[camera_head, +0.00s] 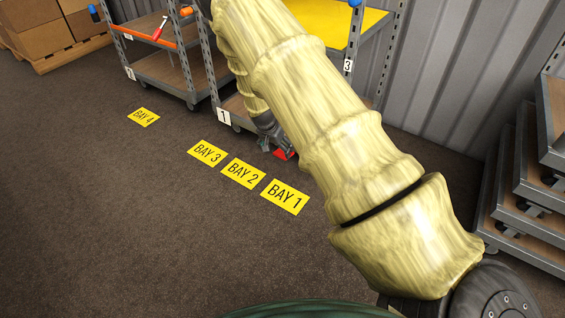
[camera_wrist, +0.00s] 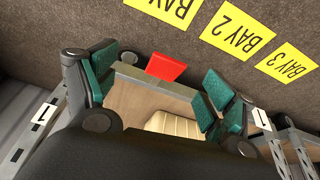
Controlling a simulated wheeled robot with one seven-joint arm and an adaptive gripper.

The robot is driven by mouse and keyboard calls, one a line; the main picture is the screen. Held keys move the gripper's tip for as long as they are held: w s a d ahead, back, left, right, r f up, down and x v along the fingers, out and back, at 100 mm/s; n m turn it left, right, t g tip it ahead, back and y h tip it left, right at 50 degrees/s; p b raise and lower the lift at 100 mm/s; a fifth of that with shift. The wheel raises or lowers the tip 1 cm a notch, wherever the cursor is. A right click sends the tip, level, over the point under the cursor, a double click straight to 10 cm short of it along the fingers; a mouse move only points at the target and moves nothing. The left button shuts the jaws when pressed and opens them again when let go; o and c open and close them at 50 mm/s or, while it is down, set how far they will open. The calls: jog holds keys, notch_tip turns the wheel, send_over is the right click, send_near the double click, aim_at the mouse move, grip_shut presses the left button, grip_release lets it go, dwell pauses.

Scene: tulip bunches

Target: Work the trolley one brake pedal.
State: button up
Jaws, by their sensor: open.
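The trolley marked 1 stands by the wall; its lower deck (camera_wrist: 125,103) and front rail (camera_wrist: 152,84) fill the middle of the wrist view. Its red brake pedal (camera_wrist: 165,67) juts out beyond that rail. The pedal (camera_head: 282,154) also shows in the head view, low at the trolley's front. My gripper (camera_wrist: 160,80) is open and empty, its green-padded fingers apart to the left and right of the pedal in the picture. In the head view my gripper (camera_head: 270,134) is close above the pedal, partly hidden by my arm. I cannot tell whether they touch.
Yellow floor signs for BAY 1 (camera_head: 285,196), BAY 2 (camera_head: 243,173), BAY 3 (camera_head: 207,153) and BAY 4 (camera_head: 144,117) lie on open dark floor. Another trolley (camera_head: 167,72) stands at left. Stacked grey-edged platforms (camera_head: 525,215) are at right. Boxes (camera_head: 45,35) sit far left.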

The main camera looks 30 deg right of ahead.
aim_at(282, 153)
jog(key=shift+m, duration=0.7)
jog(key=w+d+f+b, duration=0.1)
jog(key=d+f+b, duration=0.1)
jog(key=f, duration=0.1)
jog(key=w+d+f+b, duration=0.2)
jog(key=f+b, duration=0.1)
jog(key=w+d+f+b, duration=0.2)
jog(key=f+b, duration=0.1)
jog(key=f, duration=0.1)
jog(key=shift+w, duration=0.2)
